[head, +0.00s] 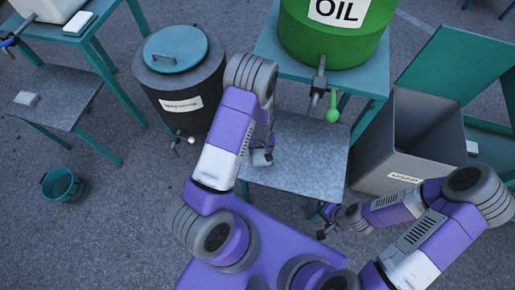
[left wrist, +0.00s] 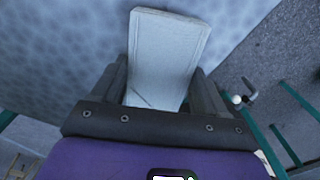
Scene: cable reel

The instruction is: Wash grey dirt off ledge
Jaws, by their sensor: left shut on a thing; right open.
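My left gripper (head: 262,157) is over the left part of a mottled grey ledge (head: 308,158) under the green OIL drum. In the left wrist view it is shut on a pale, flat block (left wrist: 165,60), probably a sponge. The block lies over a mottled grey surface (left wrist: 60,50); I cannot tell whether they touch. In the head view my arm hides most of the block. Grey mottling covers the ledge, and I cannot separate dirt from bare metal. My right gripper (head: 328,216) is open and empty, low in front of the ledge.
The OIL drum (head: 330,30) has a tap with a green handle (head: 333,107) above the ledge. A dark barrel (head: 185,95) with a tap stands left, a grey bin (head: 425,135) right. A green bucket (head: 62,185) stands on open floor. Another ledge (head: 60,97) holds a white block (head: 27,98).

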